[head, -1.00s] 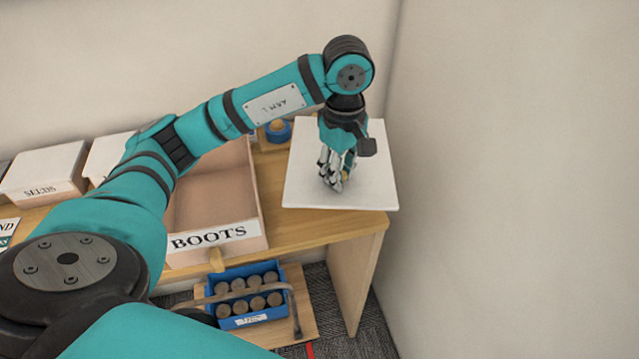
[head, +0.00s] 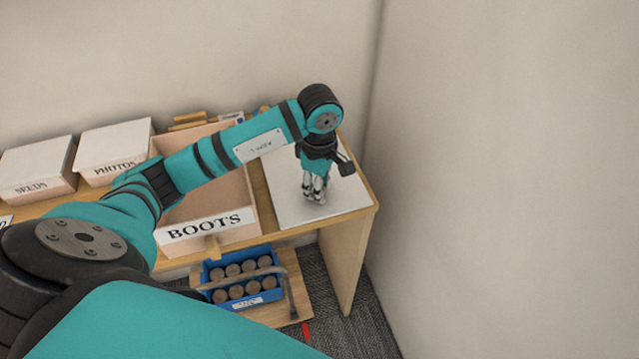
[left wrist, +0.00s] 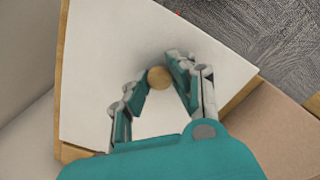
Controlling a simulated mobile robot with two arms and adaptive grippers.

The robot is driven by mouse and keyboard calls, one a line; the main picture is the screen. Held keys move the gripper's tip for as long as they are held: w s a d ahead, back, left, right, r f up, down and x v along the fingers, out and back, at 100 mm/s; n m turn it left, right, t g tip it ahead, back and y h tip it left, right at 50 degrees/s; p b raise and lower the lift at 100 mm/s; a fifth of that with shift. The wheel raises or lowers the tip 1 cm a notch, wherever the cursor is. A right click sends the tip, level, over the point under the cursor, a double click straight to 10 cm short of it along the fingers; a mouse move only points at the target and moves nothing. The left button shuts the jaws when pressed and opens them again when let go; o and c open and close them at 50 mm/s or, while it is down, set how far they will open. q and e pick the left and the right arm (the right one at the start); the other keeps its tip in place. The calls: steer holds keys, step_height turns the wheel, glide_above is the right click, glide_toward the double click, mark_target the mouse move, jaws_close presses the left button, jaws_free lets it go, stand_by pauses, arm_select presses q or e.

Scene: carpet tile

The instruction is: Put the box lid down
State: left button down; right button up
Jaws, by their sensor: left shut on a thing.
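The white box lid (head: 287,192) lies flat at the right end of the wooden table, beside the open BOOTS box (head: 211,220). It also shows in the left wrist view (left wrist: 105,60), with a round wooden knob (left wrist: 159,77) at its middle. My left gripper (head: 315,198) is over the lid, pointing down, its fingers closed around the knob. In the left wrist view the fingertips (left wrist: 160,80) are on both sides of the knob. In the head view the fingers hide the knob. My right gripper is in neither view.
Lidded boxes marked SEEDS (head: 40,165) and PHOTOS (head: 113,152) stand at the left on the table (head: 265,212). A blue crate (head: 243,285) of several round brown things sits on a low board below. A wall stands close at the right.

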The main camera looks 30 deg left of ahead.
arm_select(q)
steer(key=shift+f, duration=0.15)
steer(key=c, duration=1.2)
jaws_free()
steer(key=shift+o, duration=0.3)
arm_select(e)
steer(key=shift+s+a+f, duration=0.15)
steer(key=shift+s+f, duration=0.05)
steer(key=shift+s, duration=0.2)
arm_select(q)
steer(key=shift+r, duration=0.45)
step_height(320, 180, up, 12)
steer(key=b, duration=0.2)
steer(key=shift+f, duration=0.25)
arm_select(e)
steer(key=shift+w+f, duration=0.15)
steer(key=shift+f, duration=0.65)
